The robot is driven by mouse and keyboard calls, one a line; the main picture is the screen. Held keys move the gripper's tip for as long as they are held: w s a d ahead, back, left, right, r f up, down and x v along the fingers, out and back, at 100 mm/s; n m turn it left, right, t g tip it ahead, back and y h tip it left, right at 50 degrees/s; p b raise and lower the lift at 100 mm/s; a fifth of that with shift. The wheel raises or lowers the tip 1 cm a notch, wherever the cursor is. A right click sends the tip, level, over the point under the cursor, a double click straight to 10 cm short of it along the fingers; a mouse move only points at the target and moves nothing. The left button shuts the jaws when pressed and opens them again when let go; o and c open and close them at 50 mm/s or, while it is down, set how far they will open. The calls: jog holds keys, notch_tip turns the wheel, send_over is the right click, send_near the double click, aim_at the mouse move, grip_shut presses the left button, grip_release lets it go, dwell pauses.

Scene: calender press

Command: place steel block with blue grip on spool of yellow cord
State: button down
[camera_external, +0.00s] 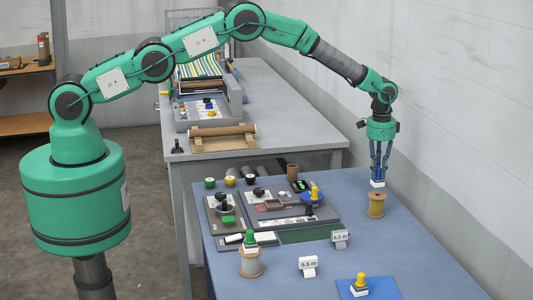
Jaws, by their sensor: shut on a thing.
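My gripper (378,172) points straight down at the right side of the blue table. It is shut on the steel block with blue grip (377,183). The block's pale base shows below the fingertips, and its grip is mostly hidden between the fingers. The spool of yellow cord (376,206) stands upright on the table directly under the block. The block is level with the spool's top flange or just above it. I cannot tell whether they touch.
A block with a green grip (250,239) sits on a pale spool (250,263) at front left. A yellow-gripped block (360,284) is on a blue mat (383,288). The right table edge is clear.

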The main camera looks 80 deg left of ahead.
aim_at(379, 178)
jog(key=shift+w, duration=0.3)
jog(key=shift+f+p, duration=0.5)
jog(key=shift+f, duration=1.25)
jog(key=shift+f, duration=0.15)
jog(key=c, duration=1.7)
grip_release()
jog(key=shift+o, duration=0.2)
jog(key=shift+r, duration=0.2)
jog(key=shift+s+r+b, duration=0.2)
jog(key=shift+r+b, duration=0.85)
jog(key=shift+r, duration=4.85)
jog(key=shift+r, duration=0.15)
